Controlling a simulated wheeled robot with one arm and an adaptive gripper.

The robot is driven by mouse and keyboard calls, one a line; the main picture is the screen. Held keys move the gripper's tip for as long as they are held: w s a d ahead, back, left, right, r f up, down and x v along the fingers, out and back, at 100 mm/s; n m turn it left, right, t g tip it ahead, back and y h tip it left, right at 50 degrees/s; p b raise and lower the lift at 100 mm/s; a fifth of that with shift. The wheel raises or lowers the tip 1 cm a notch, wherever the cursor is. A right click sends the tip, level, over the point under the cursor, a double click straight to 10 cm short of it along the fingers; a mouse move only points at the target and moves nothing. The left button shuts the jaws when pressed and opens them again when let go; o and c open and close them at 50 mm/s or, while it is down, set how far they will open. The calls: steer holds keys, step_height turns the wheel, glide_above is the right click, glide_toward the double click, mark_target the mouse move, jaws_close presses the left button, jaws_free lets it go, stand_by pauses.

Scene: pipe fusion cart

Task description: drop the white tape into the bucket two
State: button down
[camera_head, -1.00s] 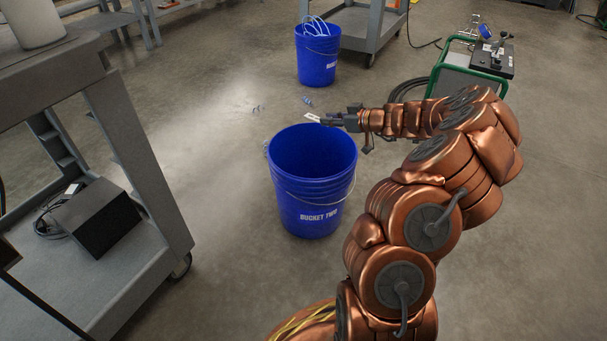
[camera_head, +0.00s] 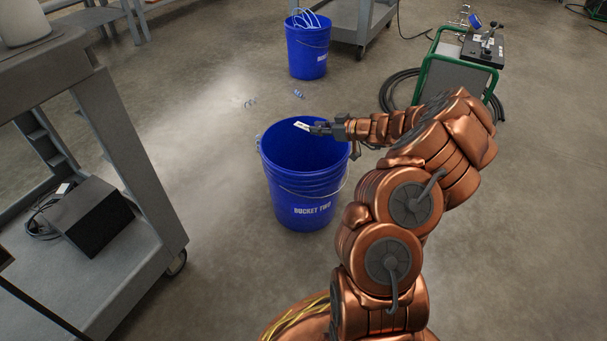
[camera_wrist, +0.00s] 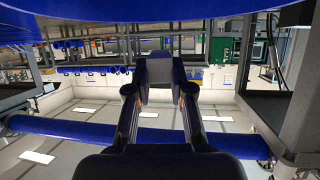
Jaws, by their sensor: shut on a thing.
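The white tape (camera_head: 301,126) is a small pale strip at the tip of my gripper (camera_head: 316,129). My gripper is shut on it and reaches in from the right. In the head view the tape appears over the mouth of bucket two, near its back rim; its exact height is hard to tell. Bucket two (camera_head: 304,190) is blue, upright on the floor, with white lettering and a wire handle. In the wrist view my gripper's fingers (camera_wrist: 160,90) show in the middle, with blue surfaces above and below; the tape is not clear there.
Another blue bucket (camera_head: 307,55) with light-blue loops stands behind. A grey cart (camera_head: 120,250) holding a dark box (camera_head: 90,217) is at left. A green-framed machine (camera_head: 458,75) and black hose (camera_head: 392,92) are at right. Small blue bits (camera_head: 298,94) lie on the floor.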

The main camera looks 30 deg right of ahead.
steer(key=c, duration=0.9)
jaws_free()
steer(key=shift+c, duration=0.2)
steer(key=shift+s+d, duration=0.1)
steer(key=v, duration=1.1)
steer(key=shift+s, duration=0.35)
steer(key=shift+d+r, duration=0.1)
steer(key=shift+r, duration=0.05)
